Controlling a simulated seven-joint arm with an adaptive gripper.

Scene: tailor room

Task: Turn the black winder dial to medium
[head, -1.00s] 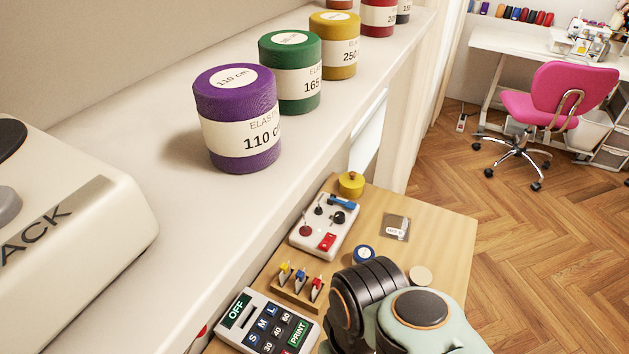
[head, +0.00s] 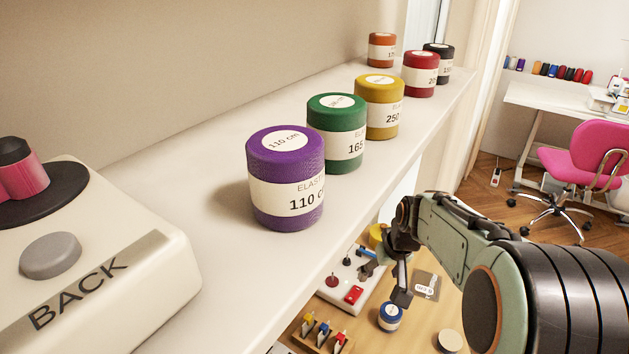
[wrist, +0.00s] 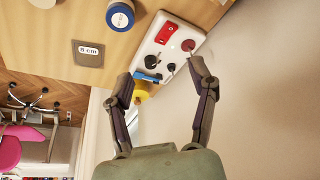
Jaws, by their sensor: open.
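A white control panel (head: 335,293) lies on the wooden table below the shelf. In the wrist view the panel (wrist: 142,60) carries a round black dial (wrist: 152,62), a blue lever (wrist: 145,76), a red rocker (wrist: 167,32) and a red knob (wrist: 188,44). I cannot read any marks around the dial.
A blue-banded spool (head: 390,317), an "8 cm" card (wrist: 90,51) and a rack of coloured clips (head: 322,332) are near the panel. The shelf (head: 225,262) holds a purple elastic roll (head: 285,175), other rolls, and a white machine (head: 150,285) marked BACK.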

